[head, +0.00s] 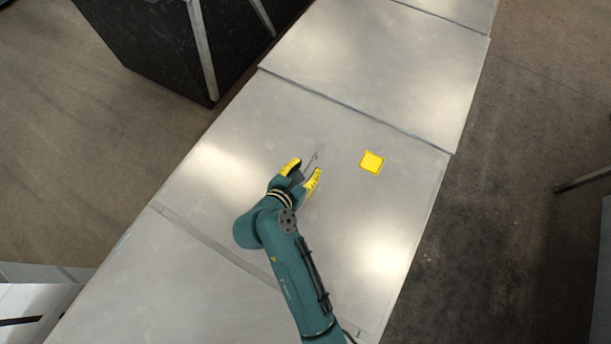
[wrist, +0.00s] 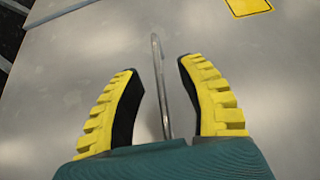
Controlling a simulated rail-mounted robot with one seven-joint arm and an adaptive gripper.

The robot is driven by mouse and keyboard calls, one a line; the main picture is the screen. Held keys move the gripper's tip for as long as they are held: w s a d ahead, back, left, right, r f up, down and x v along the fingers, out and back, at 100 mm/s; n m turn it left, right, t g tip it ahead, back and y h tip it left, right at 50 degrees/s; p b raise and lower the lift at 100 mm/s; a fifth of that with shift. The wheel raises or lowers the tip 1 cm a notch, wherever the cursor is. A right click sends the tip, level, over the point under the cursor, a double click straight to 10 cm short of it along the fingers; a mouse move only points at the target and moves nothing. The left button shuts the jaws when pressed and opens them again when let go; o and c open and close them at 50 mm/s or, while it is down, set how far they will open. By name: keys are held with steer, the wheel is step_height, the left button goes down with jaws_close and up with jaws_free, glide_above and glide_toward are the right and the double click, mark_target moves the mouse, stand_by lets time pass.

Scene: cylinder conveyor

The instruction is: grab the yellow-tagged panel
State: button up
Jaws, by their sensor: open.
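The yellow-tagged panel (head: 365,230) is a large, flat grey metal sheet in the middle of the head view. Its square yellow tag (head: 371,162) lies toward its right side and is cut off at the top right of the wrist view (wrist: 248,6). A thin metal handle (wrist: 160,85) stands out from the panel, left of the tag. My gripper (head: 305,168) is open over the panel. In the wrist view its yellow-padded fingers (wrist: 157,68) are on either side of the handle, with a gap on both sides. The handle's lower end is hidden by the gripper body.
Similar metal panels lie beyond (head: 385,65) and nearer (head: 200,285), separated by narrow seams. A dark block (head: 160,40) stands beside the row at upper left. Brown floor (head: 520,130) lies to the right. The panel's surface around the tag is clear.

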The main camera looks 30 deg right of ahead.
jaws_close()
steer(key=shift+r, duration=0.25)
